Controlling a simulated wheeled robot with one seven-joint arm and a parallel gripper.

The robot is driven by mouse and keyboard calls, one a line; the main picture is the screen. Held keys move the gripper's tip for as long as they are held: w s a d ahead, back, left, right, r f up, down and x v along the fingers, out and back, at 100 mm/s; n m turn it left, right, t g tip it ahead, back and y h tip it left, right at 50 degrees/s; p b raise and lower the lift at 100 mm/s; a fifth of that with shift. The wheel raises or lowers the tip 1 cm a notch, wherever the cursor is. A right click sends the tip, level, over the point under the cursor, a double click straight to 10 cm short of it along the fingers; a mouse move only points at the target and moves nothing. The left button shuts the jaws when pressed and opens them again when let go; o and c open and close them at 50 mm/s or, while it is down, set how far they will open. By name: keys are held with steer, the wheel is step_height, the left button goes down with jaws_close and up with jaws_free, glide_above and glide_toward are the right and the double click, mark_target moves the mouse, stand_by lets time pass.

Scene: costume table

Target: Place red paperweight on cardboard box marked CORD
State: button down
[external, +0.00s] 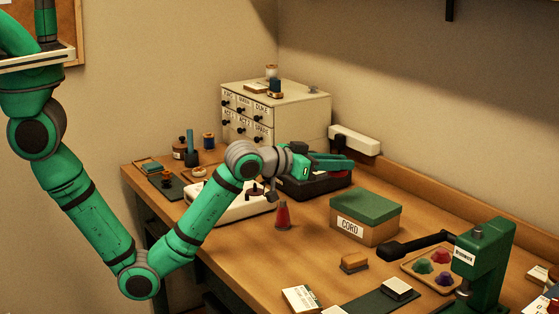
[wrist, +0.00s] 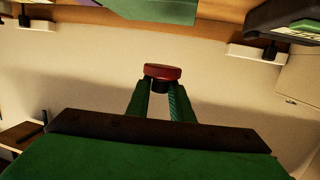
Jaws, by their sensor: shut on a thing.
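My gripper (external: 335,161) is stretched out level above the table, pointing right. In the wrist view my gripper (wrist: 160,95) is shut on the red paperweight (wrist: 163,71), which has a round red top and a dark stem between the fingertips. The cardboard box marked CORD (external: 350,228) stands on the table, right of and nearer than my gripper. Its green lid (external: 366,206) is shut and bare. A green surface at the top edge of the wrist view may be this lid; I cannot tell.
A drawer cabinet (external: 300,112) is behind my wrist. A brush block (external: 354,262), a tray of coloured pieces (external: 413,273) and a green press (external: 484,262) stand around the box's front and right.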

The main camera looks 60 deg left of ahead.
glide_above(349, 201)
steer(key=f, duration=0.5)
steer(key=shift+w, duration=0.2)
steer(key=shift+a+f, duration=0.1)
steer(key=shift+f, duration=1.3)
steer(key=shift+f, duration=0.1)
steer(key=c, duration=1.6)
jaws_free()
steer(key=shift+o, duration=0.2)
steer(key=shift+s, duration=0.15)
steer(key=v, duration=1.2)
